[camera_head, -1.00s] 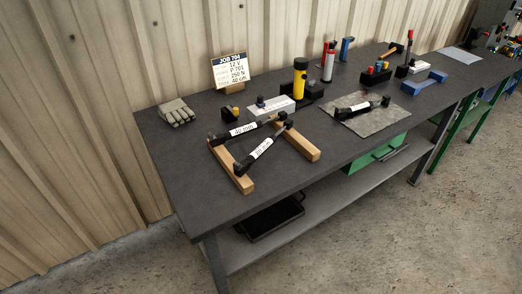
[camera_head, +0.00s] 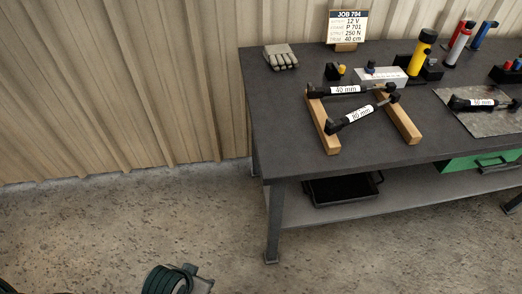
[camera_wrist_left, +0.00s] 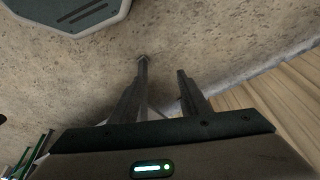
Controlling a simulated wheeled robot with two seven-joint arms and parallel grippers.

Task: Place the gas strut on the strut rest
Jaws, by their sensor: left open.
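Two black gas struts with white labels lie across two wooden rails in the head view. The rear strut (camera_head: 347,90) lies nearly level and the front strut (camera_head: 360,118) slants; their labels are too small to read surely. The left rail (camera_head: 322,125) and right rail (camera_head: 402,122) look like the strut rest. A third black strut (camera_head: 478,103) lies on a grey mat (camera_head: 486,124) at the right. My right gripper is not in view.
A black tray (camera_head: 342,190) is on the shelf below. The bench's front left is clear.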

